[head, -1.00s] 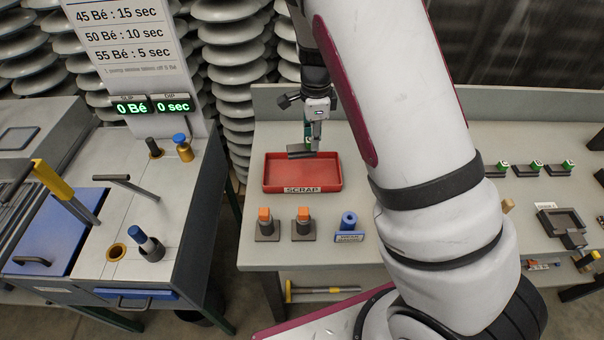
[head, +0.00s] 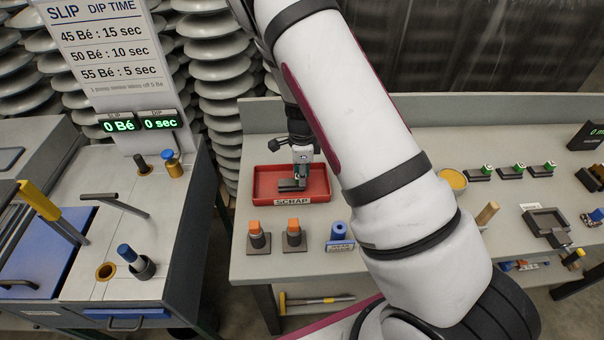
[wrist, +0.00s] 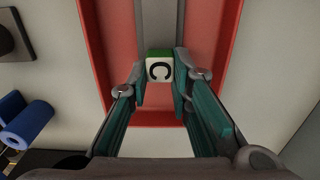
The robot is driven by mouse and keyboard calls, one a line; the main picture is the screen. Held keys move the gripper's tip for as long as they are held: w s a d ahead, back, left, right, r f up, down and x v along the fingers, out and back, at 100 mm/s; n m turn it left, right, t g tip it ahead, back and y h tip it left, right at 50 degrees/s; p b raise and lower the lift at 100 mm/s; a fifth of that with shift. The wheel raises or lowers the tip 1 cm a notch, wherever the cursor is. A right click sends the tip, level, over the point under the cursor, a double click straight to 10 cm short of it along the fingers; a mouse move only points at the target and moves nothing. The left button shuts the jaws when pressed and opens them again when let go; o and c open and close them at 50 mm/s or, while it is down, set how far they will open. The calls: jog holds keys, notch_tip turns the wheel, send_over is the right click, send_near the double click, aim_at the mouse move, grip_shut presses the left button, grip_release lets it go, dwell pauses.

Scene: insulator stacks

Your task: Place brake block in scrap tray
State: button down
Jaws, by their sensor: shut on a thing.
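The brake block (head: 291,185) is a dark grey bar with a small green and white grip marked "C". My gripper (head: 301,172) is shut on that grip, which shows between the teal fingers in the wrist view (wrist: 159,67). The grey bar runs away from the fingers there. The red scrap tray (head: 262,196), labelled "SCRAP", lies below; its red rim also shows in the wrist view (wrist: 92,60). The block is within the tray's outline, at or just above its floor; I cannot tell whether it touches.
Two orange-topped pieces (head: 257,236) (head: 293,233) and a blue cylinder (head: 339,232) stand in front of the tray. The bench left of the tray is clear.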

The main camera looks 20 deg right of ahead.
jog(key=c, duration=1.4)
grip_release()
jog(key=shift+f, duration=0.1)
jog(key=shift+c, duration=0.2)
jog(key=s+a+r+n+y, duration=0.1)
jog(key=s+r+n, duration=0.1)
jog(key=r, duration=0.8)
jog(key=s+a+r+n, duration=0.1)
jog(key=s+r+n, duration=0.1)
jog(key=r, duration=0.9)
jog(key=s+r+n+t, duration=0.2)
jog(key=s+r+n, duration=0.5)
jog(key=s, duration=0.4)
jog(key=s+a+r+n+t+h, duration=0.1)
jog(key=s+r+n+t, duration=0.2)
jog(key=s+r+n, duration=0.5)
jog(key=s+n, duration=0.2)
jog(key=s, duration=0.2)
jog(key=shift+n, duration=0.3)
